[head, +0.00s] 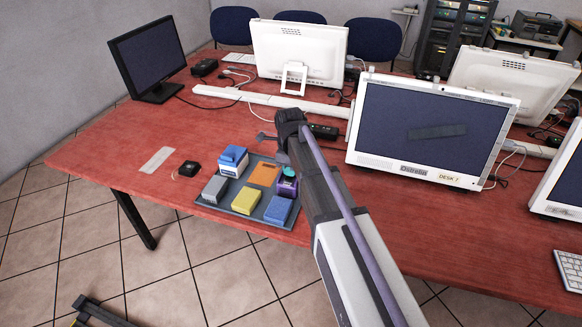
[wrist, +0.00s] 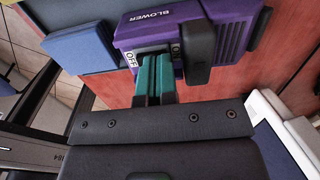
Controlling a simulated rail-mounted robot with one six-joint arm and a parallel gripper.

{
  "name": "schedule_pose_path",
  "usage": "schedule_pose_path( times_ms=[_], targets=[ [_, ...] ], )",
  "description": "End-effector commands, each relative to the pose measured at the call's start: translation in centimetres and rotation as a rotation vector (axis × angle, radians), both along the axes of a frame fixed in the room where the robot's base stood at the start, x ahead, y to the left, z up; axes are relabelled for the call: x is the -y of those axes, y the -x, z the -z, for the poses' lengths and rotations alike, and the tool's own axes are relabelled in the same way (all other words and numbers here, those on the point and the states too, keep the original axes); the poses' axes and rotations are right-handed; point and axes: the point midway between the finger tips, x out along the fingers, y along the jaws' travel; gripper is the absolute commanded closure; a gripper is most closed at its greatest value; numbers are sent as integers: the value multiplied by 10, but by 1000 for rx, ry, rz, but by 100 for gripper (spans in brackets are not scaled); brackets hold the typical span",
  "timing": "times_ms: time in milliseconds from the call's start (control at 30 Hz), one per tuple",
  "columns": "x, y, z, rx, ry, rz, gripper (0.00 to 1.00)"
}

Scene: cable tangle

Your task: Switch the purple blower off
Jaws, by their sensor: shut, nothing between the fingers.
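The purple blower (wrist: 225,30) fills the top of the wrist view, with BLOWER, OFF and ON printed on it. In the head view the purple blower (head: 287,188) sits at the right side of the dark tray. My gripper (wrist: 153,62) has teal fingers closed together, with their tips at the blower's face between the OFF and ON labels. Whether they touch it I cannot tell. A dark, rounded block-like part (wrist: 201,54) stands out beside the ON label; it may be the switch lever. The fingers hide part of the face between the labels.
The tray (head: 240,211) also holds a blue-and-white box (head: 233,161), an orange piece (head: 264,173), and grey (head: 215,188), yellow (head: 246,200) and blue (head: 278,209) blocks. A small black box (head: 188,168) lies left of it. A white monitor (head: 430,130) stands to the right.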

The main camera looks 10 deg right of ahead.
Motion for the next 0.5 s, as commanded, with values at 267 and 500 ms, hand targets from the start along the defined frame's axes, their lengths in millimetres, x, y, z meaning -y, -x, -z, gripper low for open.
schedule_pose_path(
  times_ms=[267, 500],
  targets=[
    [0, -1, -4, 1, 1, 0, 100],
    [0, 2, -41, 0, 0, 1, 100]
  ],
)
